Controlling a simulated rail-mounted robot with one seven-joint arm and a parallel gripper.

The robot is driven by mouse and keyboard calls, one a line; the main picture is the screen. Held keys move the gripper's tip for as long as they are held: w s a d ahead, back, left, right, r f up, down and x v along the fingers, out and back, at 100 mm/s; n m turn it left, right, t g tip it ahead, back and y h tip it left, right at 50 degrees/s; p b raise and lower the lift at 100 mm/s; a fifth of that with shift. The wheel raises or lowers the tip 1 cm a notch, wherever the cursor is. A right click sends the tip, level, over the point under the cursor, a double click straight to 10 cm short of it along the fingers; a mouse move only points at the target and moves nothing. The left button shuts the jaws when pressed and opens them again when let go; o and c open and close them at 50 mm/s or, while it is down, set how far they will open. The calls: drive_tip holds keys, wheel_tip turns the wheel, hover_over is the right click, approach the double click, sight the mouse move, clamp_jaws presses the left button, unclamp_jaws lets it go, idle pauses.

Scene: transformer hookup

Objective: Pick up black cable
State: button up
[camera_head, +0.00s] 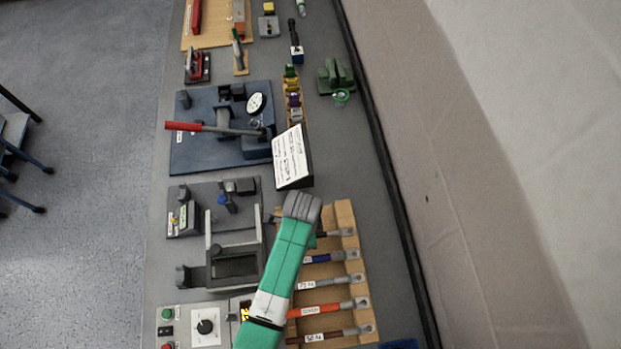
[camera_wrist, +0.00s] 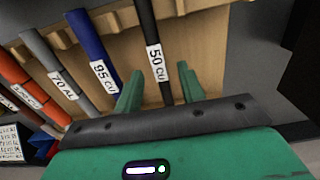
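The black cable (camera_wrist: 146,22) lies in the wooden rack and bears a white label reading "50 CU". In the head view its lug end (camera_head: 337,233) shows to the right of my arm; the rest is hidden by the arm. My gripper (camera_wrist: 160,72) is open, with one green finger on each side of the black cable. Gaps show between the cable and both fingers. In the head view the fingers are mostly hidden under the arm.
The wooden rack (camera_head: 345,216) also holds a blue cable (camera_wrist: 92,48) labelled "95 CU", a grey one (camera_wrist: 50,62) labelled "70 AL", an orange one (camera_head: 322,309) and a dark red one (camera_head: 335,334). A framed sign (camera_head: 291,158) stands behind the rack. A grey press fixture (camera_head: 236,266) is left of it.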

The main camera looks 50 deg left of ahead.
drive_tip(key=shift+f, duration=0.2)
drive_tip(key=shift+c, duration=0.5)
clamp_jaws()
drive_tip(key=shift+r, duration=0.15)
